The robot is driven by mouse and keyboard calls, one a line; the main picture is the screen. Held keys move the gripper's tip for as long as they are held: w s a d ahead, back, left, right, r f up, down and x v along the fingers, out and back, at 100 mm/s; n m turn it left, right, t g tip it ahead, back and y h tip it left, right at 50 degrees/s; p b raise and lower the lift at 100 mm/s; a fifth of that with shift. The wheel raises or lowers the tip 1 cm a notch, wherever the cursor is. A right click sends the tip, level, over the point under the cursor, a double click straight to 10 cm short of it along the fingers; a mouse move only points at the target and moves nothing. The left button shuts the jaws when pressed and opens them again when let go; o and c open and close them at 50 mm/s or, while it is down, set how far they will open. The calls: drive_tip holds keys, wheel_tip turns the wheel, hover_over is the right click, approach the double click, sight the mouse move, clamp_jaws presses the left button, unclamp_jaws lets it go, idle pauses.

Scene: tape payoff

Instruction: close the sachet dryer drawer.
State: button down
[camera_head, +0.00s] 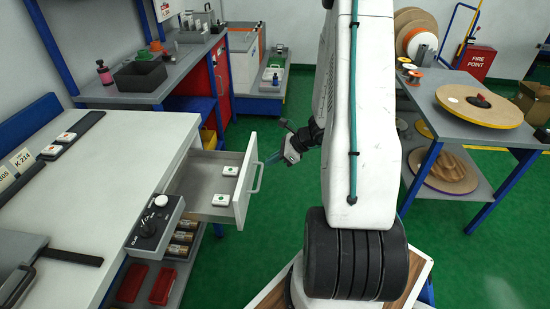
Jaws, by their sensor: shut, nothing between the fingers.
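The drawer (212,180) is pulled out from under the white worktop at left, with its front panel facing right. Two small white sachets (229,171) lie inside it, one near the back and one near the front. A pale bar handle (256,176) is on its front panel.
A control box (152,226) with knobs sits at the worktop edge (140,135). Below it is a shelf with red trays (162,286) and cylinders.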

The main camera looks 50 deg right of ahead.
drive_tip(key=x, duration=0.6)
drive_tip(key=shift+w, duration=0.1)
